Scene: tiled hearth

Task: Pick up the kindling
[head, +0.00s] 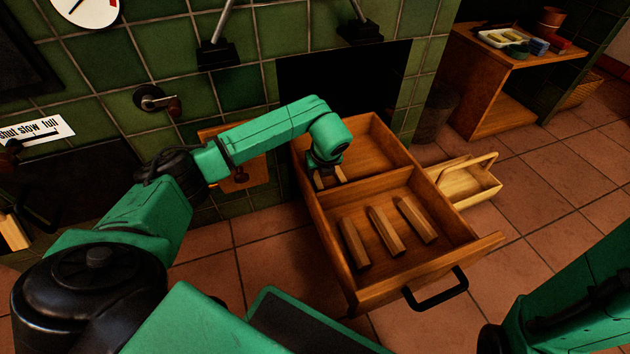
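Three sticks of kindling lie side by side in the front compartment of a pulled-out wooden drawer: a left stick (354,243), a middle stick (385,231) and a right stick (417,219). My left gripper (329,179) points down over the left side of the drawer's back compartment, behind the divider (367,181). Its two pale fingers look apart, with nothing visible between them. It is clear of the three sticks. My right arm shows at the lower right, but its gripper is out of the picture.
The drawer (465,250) has a black handle (437,291) at its front. A light wooden carrier (480,185) stands on the floor to its right. A wooden side table (490,65) holding small items is at the back right. The tiled floor at right is mostly clear.

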